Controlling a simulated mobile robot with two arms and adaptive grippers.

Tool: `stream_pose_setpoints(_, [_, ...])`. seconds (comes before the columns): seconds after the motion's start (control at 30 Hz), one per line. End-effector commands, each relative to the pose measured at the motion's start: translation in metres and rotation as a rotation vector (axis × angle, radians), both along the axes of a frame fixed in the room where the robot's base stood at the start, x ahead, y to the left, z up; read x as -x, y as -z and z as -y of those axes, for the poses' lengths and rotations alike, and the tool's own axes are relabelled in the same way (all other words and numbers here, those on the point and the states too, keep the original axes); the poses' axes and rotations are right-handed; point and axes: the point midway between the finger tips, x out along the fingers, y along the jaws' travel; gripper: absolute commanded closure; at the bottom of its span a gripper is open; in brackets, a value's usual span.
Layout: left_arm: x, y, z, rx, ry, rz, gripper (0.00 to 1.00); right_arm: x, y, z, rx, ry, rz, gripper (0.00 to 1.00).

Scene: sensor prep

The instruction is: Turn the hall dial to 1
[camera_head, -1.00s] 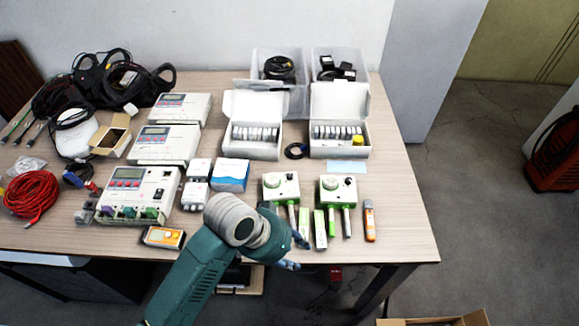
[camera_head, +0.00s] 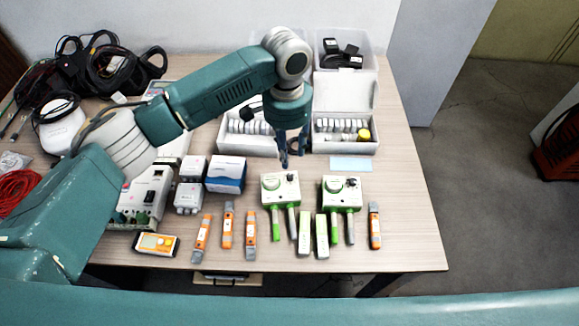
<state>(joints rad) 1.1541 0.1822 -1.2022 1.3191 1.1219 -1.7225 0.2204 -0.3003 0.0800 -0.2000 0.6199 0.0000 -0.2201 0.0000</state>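Two white-and-green boxes with round dials stand side by side at the front right of the table, the left box (camera_head: 281,189) and the right box (camera_head: 341,192). The left box has a pale dial (camera_head: 271,181) on its top left, and the right box has a similar dial (camera_head: 333,185). I cannot read which one is the hall dial or where either points. My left gripper (camera_head: 293,152) points down behind the left box, fingers apart, with nothing seen between them. It appears clear of both dials. My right gripper is out of view.
Open white cartons (camera_head: 344,146) stand behind the boxes, partly hidden by my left arm. Orange-and-grey pens (camera_head: 228,225) and green-and-white sticks (camera_head: 304,233) lie along the front. A blue-and-white carton (camera_head: 226,174) is left of the boxes. Bare tabletop (camera_head: 405,215) lies at right.

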Motion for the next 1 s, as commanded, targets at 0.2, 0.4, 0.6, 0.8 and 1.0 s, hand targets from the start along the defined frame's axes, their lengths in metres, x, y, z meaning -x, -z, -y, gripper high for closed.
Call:
stream_pose_setpoints(0.2, [0.002,0.04,0.0,-0.001,-0.001,-0.003,0.64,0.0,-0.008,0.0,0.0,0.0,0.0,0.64])
stream_pose_setpoints(0.4, [0.002,0.075,0.001,-0.001,0.001,-0.001,0.64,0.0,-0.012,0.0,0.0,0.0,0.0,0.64])
stream_pose_setpoints(0.6, [0.002,0.094,0.002,0.001,0.001,0.001,0.64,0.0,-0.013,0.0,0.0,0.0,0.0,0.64])
stream_pose_setpoints(0.8, [0.002,0.097,0.002,0.001,0.002,0.001,0.64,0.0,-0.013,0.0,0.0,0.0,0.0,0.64])
stream_pose_setpoints(1.0, [0.002,0.096,0.002,0.001,0.002,0.001,0.8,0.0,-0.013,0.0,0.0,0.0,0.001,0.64])
